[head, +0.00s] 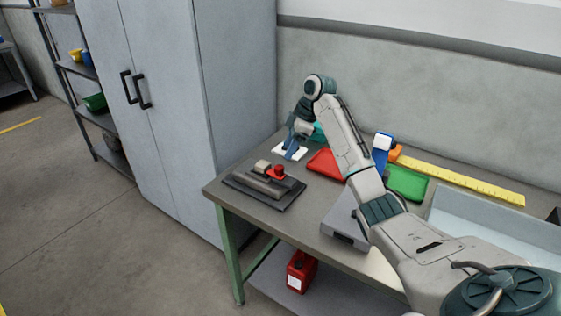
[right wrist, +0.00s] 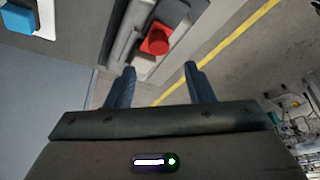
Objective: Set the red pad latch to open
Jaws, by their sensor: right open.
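The labeller (head: 265,185), a grey device on a dark base plate, sits at the table's left end. Its red latch part (head: 277,171) stands up on top; it is also at the top of the right wrist view (right wrist: 155,40). Whether this latch is open or closed I cannot tell. My right gripper (head: 291,152) is beyond the labeller, above the table near a white card. In the right wrist view its blue fingers (right wrist: 160,72) are apart with nothing between them, and the red part lies beyond the tips. My left gripper is out of view.
A red pad (head: 325,163), a green pad (head: 407,183), a blue-and-white item (head: 381,148) and a yellow ruler (head: 465,182) lie further right on the table (head: 311,207). A white card (head: 283,153) lies behind the labeller. A grey cabinet (head: 185,90) stands to the left.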

